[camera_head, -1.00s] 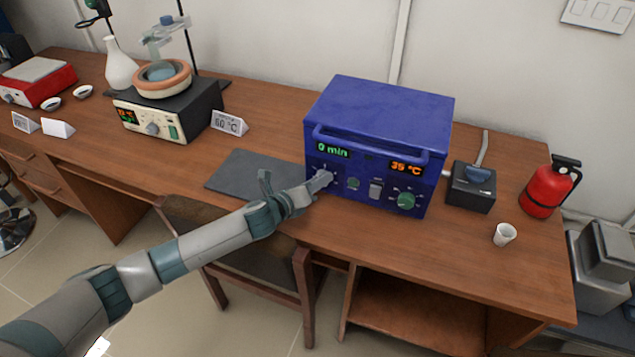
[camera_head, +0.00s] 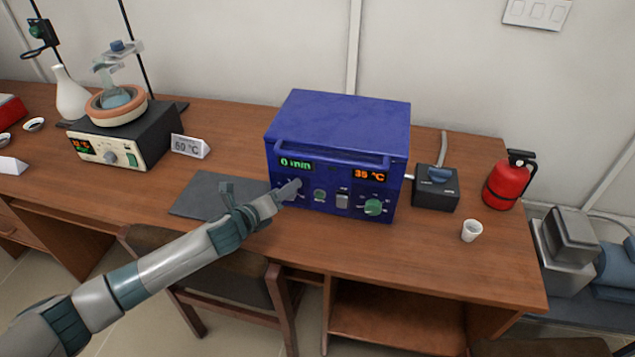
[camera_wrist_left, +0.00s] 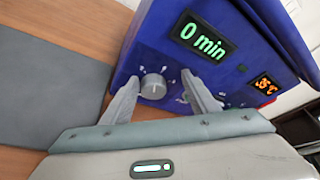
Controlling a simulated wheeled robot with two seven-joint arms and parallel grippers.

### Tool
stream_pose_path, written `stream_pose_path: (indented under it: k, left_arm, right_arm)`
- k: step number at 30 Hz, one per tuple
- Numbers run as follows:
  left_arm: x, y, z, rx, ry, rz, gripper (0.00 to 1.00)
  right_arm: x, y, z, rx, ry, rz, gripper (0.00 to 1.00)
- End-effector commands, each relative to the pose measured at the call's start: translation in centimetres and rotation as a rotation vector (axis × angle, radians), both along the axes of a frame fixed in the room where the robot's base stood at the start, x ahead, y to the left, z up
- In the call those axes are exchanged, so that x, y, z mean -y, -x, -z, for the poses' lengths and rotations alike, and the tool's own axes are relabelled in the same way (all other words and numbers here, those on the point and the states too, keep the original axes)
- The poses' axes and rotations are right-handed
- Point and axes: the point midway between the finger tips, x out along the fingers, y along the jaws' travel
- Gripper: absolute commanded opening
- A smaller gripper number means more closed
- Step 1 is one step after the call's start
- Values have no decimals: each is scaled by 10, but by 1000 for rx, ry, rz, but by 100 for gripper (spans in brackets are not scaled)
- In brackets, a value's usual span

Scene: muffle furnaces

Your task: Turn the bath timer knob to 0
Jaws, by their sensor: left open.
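The blue box-shaped bath (camera_head: 340,120) stands on the wooden desk. Its green timer display reads 0 min (camera_head: 296,164), and it also shows in the left wrist view (camera_wrist_left: 203,38). Below that display is the round grey timer knob (camera_wrist_left: 153,86) with white marks around it. My left gripper (camera_head: 294,185) is at the left of the front panel and hides this knob in the head view. In the left wrist view my left gripper (camera_wrist_left: 160,79) is open, with the knob between its two fingers in the picture. I cannot tell whether they touch it. My right gripper is not in view.
The panel also has a switch (camera_head: 342,199), a green knob (camera_head: 374,207) and an orange 35 °C display (camera_head: 370,176). A dark mat (camera_head: 198,193) lies left of the bath. A black box (camera_head: 435,190), white cup (camera_head: 471,231) and red extinguisher (camera_head: 508,182) stand right.

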Motion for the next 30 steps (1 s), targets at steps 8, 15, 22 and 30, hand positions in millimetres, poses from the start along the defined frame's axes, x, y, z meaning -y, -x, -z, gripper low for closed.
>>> stream_pose_path:
  k: [8,15,22,30]
  left_arm:
    - [33,17,-35,2,7,10,52]
    - [68,36,-60,2,5,7,52]
    - [95,49,-78,3,5,5,52]
    - [104,55,-86,1,2,2,52]
  right_arm:
    - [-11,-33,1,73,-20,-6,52]
    - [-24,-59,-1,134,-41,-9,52]
    - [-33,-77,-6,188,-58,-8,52]
    - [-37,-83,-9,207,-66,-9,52]
